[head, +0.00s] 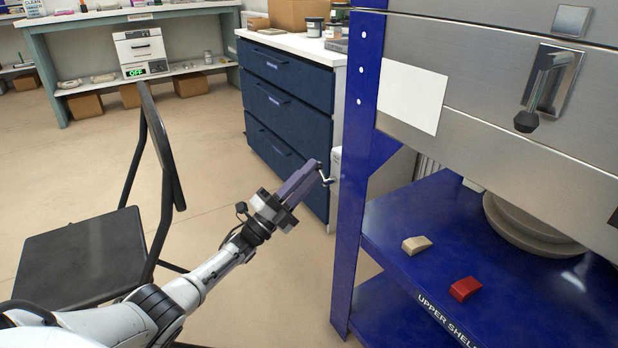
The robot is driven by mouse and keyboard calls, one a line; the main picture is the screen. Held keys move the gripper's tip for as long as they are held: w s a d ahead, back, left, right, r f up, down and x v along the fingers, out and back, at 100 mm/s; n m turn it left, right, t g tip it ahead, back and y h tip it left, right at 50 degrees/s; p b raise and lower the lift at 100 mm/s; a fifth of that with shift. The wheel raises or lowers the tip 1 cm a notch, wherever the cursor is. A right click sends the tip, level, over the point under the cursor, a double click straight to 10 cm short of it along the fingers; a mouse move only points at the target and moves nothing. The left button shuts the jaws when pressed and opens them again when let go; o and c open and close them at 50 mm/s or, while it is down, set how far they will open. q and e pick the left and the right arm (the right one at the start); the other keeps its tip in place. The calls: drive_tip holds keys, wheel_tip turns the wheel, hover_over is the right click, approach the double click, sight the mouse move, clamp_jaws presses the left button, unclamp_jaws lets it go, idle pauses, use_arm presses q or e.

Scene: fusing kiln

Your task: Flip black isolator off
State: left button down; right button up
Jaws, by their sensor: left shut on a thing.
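The black isolator (327,181) shows as a small dark lever at the side of a pale grey box (336,162), beside the kiln's blue post. The post hides part of this box. My left gripper (312,172) reaches in from the lower left, and its purple-grey fingers are shut on the isolator's lever. The fingers cover part of the lever, so its exact angle is hard to tell. My right gripper is not in view.
The blue kiln stand (359,190) rises just right of my left gripper. Its shelf holds a beige block (417,245) and a red block (464,288). A black folding chair (85,255) stands at left. Dark blue drawers (287,120) stand behind the gripper.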

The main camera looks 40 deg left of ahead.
use_arm(q)
drive_tip(key=shift+d+r+m+h, duration=0.15)
drive_tip(key=shift+r+m+h, duration=0.1)
drive_tip(key=shift+m+h, duration=0.7)
drive_tip(key=shift+m, duration=0.35)
drive_tip(key=shift+g, duration=0.3)
drive_tip(key=c, duration=1.6)
unclamp_jaws()
drive_tip(key=shift+o, duration=0.2)
drive_tip(key=v, duration=1)
drive_tip(key=shift+s, duration=0.2)
